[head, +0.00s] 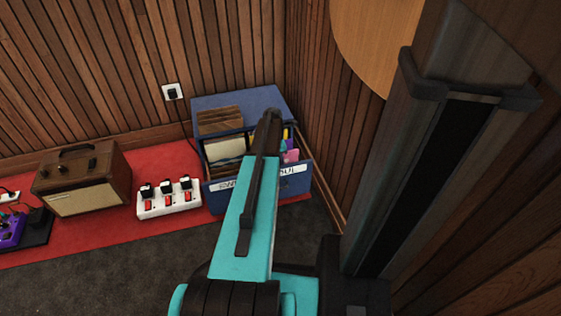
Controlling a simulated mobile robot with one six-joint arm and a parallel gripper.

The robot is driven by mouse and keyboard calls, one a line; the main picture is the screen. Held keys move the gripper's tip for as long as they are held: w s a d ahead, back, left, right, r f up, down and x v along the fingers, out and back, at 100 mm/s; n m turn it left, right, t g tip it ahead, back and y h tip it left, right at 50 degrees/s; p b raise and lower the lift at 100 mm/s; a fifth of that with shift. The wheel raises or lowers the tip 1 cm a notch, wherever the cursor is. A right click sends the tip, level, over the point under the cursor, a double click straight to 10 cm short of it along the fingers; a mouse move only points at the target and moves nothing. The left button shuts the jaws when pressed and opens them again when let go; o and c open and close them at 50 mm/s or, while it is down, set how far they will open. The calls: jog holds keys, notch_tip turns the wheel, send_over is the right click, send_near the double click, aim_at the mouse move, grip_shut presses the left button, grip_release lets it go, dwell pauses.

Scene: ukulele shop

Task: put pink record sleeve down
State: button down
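A small pink patch (291,156), likely the pink record sleeve, shows at the right side of the blue record crate (290,184), just right of my teal arm. Most of it is hidden, and I cannot tell whether it rests in the crate or is held. My arm reaches up across the picture in front of the crate. My gripper does not show; it seems hidden behind the arm.
The crate holds brown and cream sleeves (225,150) and stands in the corner by slatted wood walls. A white power strip (168,199), a brown amplifier (82,180) and a purple pedal (12,230) are left on the red mat (110,228). A round wooden top (375,35) is upper right.

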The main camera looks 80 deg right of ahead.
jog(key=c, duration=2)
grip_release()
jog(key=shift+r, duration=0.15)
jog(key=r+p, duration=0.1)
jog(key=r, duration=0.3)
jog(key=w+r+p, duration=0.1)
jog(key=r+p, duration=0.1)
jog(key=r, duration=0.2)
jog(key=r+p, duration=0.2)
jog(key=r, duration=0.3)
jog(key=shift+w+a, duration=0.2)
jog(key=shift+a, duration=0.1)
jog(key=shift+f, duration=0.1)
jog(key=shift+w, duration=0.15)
